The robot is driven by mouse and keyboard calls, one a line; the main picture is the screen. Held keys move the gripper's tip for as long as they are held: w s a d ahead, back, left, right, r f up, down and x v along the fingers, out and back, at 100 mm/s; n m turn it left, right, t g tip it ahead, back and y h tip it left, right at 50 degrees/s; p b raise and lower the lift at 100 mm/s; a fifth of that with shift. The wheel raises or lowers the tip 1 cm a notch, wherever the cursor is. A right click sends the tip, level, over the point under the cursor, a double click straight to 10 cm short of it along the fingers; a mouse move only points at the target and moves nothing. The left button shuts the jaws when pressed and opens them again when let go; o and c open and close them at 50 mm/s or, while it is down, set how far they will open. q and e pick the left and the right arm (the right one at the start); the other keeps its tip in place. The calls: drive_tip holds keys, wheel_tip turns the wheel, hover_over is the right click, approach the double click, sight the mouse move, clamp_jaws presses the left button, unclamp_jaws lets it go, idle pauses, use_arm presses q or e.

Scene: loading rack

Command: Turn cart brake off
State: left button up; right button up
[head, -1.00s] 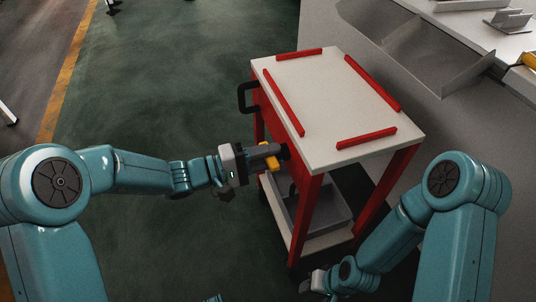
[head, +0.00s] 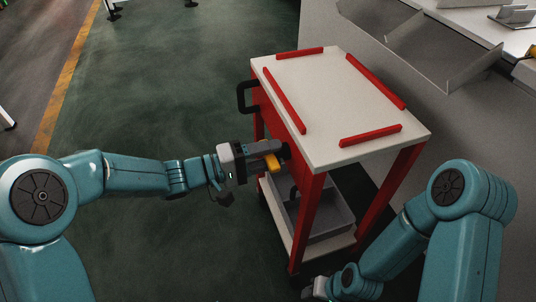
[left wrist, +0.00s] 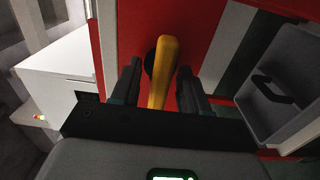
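The cart has a pale top (head: 335,105) and a red side panel (head: 276,128). Its yellow brake lever (head: 268,164) sticks out from that panel, from a dark round pivot seen in the left wrist view. My left gripper (head: 270,150) is at the panel. In the left wrist view the lever (left wrist: 164,72) stands between my two dark fingers (left wrist: 158,85), with a gap at the left finger and little room at the right one. The fingers are apart. My right gripper (head: 312,288) is low beside the cart's front leg, too small to read.
A grey bin (head: 325,215) sits on the cart's lower shelf. A black handle (head: 245,97) sticks out at the cart's left end. A pale counter with trays (head: 430,40) stands behind on the right. The green floor (head: 170,90) left of the cart is clear.

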idle(0.3)
use_arm(q)
drive_tip(key=p+v, duration=0.3)
drive_tip(key=v, duration=1.3)
drive_tip(key=shift+a, duration=0.2)
use_arm(e)
drive_tip(key=r, duration=0.3)
drive_tip(key=shift+s+a+r, duration=0.15)
drive_tip(key=shift+s+a, duration=0.15)
drive_tip(key=shift+s, duration=0.1)
use_arm(q)
drive_tip(key=s+d+f+g+y, duration=0.15)
drive_tip(key=s+f+y, duration=0.35)
drive_tip(key=f, duration=0.5)
drive_tip(key=s+f+m+g+y, duration=0.15)
drive_tip(key=s+f+y, duration=0.35)
drive_tip(key=f, duration=0.5)
drive_tip(key=s+d+f+g+y, duration=0.1)
drive_tip(key=s+f+g+y, duration=0.15)
drive_tip(key=s+f, duration=0.6)
wheel_tip(320, 180, up, 28)
drive_tip(key=p, duration=3.1)
drive_tip(key=shift+w+d+r+y, duration=0.15)
drive_tip(key=shift+w+r+y, duration=0.05)
drive_tip(key=shift+w+y, duration=0.2)
use_arm(e)
wheel_tip(320, 180, up, 30)
drive_tip(key=shift+s+a+r+n+g, duration=0.15)
drive_tip(key=shift+s+a+n+g, duration=0.15)
drive_tip(key=shift+s+a+g, duration=0.1)
